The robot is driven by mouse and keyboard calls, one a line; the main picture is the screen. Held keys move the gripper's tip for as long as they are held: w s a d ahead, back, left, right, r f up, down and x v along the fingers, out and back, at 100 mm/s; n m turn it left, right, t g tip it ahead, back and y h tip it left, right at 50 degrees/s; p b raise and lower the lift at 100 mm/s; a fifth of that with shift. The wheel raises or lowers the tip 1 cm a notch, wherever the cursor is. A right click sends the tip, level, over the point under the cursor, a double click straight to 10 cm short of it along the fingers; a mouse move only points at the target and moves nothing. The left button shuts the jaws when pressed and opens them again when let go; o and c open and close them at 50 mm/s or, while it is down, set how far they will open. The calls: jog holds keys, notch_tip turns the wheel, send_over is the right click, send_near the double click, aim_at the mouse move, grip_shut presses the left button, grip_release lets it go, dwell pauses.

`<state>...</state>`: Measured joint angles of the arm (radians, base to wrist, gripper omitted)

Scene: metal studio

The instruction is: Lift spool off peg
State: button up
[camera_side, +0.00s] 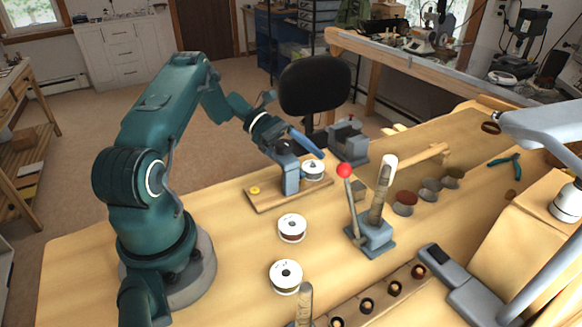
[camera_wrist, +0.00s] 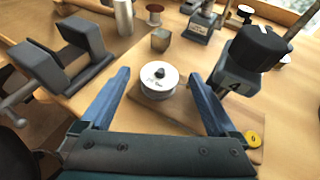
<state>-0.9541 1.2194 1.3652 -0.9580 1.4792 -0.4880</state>
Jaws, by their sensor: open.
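A white spool (camera_side: 313,170) sits on a wooden board (camera_side: 265,200), beside an upright blue fixture (camera_side: 291,178) with a black knob. In the wrist view, the spool (camera_wrist: 157,84) sits around a short dark peg (camera_wrist: 159,72) whose top shows in its hole. My gripper (camera_wrist: 158,76) is open, with one blue finger on the left of the spool and one on the right; gaps show on both sides. In the side view, my gripper (camera_side: 308,146) is above and behind the fixture, which partly hides it. The spool's underside is hidden.
The blue fixture (camera_wrist: 248,62) stands close to my right finger. A grey vise (camera_wrist: 75,55) is on the left, and a small metal cube (camera_wrist: 160,40) lies beyond the spool. Two more white spools (camera_side: 292,228) (camera_side: 286,276) and a red-knobbed lever stand (camera_side: 372,236) are on the bench.

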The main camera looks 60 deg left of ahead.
aim_at(313, 170)
jog(key=shift+x, duration=1.35)
